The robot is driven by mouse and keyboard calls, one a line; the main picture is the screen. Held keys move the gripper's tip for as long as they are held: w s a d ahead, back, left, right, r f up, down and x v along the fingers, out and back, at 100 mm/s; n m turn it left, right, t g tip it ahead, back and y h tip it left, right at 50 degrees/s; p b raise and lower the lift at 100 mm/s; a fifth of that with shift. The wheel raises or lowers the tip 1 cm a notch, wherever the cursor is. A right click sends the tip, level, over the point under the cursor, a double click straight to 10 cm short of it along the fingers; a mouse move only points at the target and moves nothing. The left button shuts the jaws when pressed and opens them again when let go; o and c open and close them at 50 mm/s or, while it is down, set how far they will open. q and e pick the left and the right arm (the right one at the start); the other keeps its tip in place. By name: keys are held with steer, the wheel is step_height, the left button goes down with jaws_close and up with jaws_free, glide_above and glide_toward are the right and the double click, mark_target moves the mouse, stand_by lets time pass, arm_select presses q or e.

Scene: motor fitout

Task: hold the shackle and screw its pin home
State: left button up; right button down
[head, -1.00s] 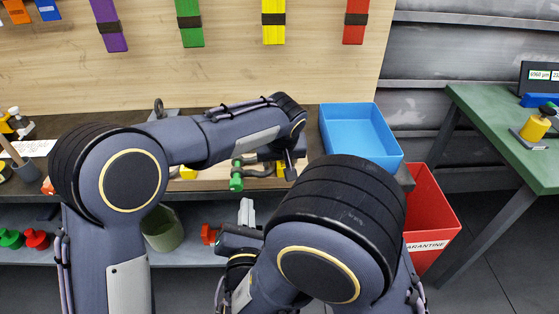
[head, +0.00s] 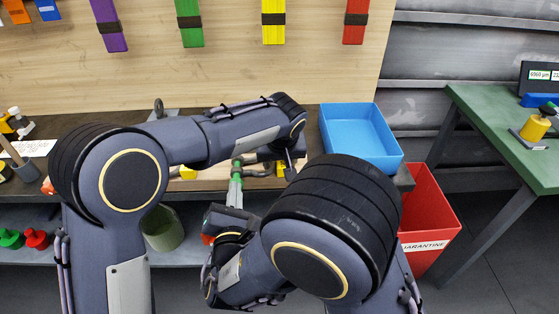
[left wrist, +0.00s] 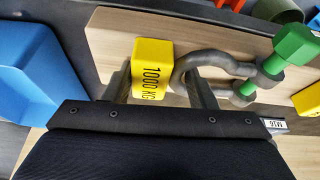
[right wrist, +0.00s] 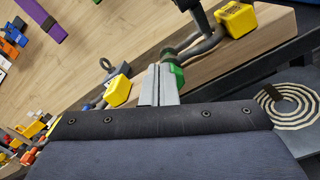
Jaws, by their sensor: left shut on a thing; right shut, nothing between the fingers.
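The grey shackle (left wrist: 215,62) lies along the wooden block, with a yellow "1000 KG" piece (left wrist: 152,68) at its bow. My left gripper (left wrist: 165,85) is shut on the shackle at this bow end; it is partly visible in the head view (head: 290,165). The green pin (left wrist: 293,46) passes through the shackle's eyes, and some green shank shows between its head and the near eye. My right gripper (right wrist: 160,72) is shut and empty, its fingertips close beside the green pin head (right wrist: 178,76). I cannot tell whether they touch.
A blue bin (head: 355,135) stands right of the shackle, above a red quarantine bin (head: 428,215). Another shackle with a yellow piece (right wrist: 118,90) lies further along the wooden block (right wrist: 255,50). A green pot (head: 165,230) sits on the lower shelf.

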steer(key=shift+w, duration=1.1)
steer(key=shift+f, duration=0.25)
steer(key=shift+d+f, duration=0.1)
steer(key=shift+d, duration=0.15)
steer(key=shift+d+f, duration=0.3)
steer(key=shift+d, duration=0.25)
steer(key=shift+d+f, duration=0.2)
steer(key=shift+f, duration=0.05)
steer(key=shift+d, duration=0.1)
